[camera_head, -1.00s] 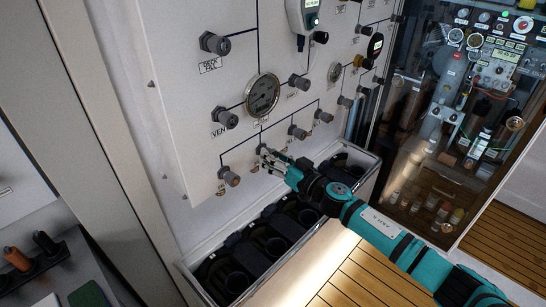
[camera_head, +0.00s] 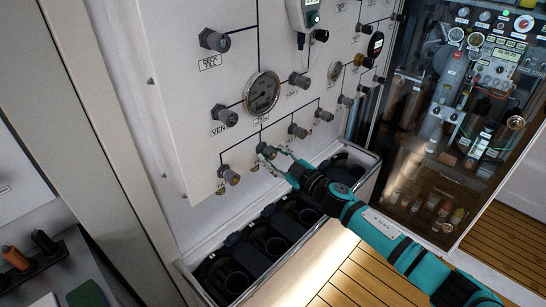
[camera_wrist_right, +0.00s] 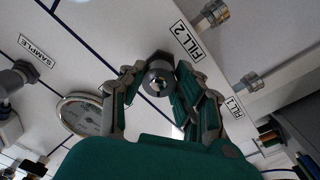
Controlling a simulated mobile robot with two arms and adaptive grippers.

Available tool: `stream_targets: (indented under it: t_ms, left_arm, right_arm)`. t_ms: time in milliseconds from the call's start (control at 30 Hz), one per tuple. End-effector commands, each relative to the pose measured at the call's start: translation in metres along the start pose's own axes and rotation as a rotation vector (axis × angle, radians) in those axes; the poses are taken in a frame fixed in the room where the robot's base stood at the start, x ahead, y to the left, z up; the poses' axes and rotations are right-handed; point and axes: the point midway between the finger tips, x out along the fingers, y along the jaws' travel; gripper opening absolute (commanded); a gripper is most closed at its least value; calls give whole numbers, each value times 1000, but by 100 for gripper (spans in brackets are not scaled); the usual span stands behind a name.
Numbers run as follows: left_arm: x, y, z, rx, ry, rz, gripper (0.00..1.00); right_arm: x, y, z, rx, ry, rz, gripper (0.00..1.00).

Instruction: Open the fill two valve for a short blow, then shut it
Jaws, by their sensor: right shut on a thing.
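The fill two valve is a grey knob (camera_wrist_right: 159,77) on the white panel, beside the FILL 2 label (camera_wrist_right: 188,41) in the right wrist view. In the head view the knob (camera_head: 265,149) is in the lower row of valves. My right gripper (camera_head: 272,157) reaches it from the lower right, its fingers on either side of the knob. I take it as shut on the knob; exact finger contact is hard to see. The knob's turn angle cannot be told. My left gripper is not in view.
Neighbouring knobs stand close by on the left (camera_head: 229,176) and right (camera_head: 298,131). A round gauge (camera_head: 262,93) is above. A trough of dark cylinders (camera_head: 215,275) runs below the panel. A glass-fronted cabinet (camera_head: 470,110) stands at the right.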

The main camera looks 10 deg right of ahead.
Motion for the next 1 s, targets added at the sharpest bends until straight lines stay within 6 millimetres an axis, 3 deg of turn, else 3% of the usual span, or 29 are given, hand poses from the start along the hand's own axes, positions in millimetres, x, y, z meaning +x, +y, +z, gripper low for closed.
stream_targets:
  t_ms: [600,1000]
  left_arm:
    - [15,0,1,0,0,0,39]
    - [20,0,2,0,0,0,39]
  right_arm:
    - [0,2,1,-567,28,-5,0]
    - [0,2,0,-782,39,-8,0]
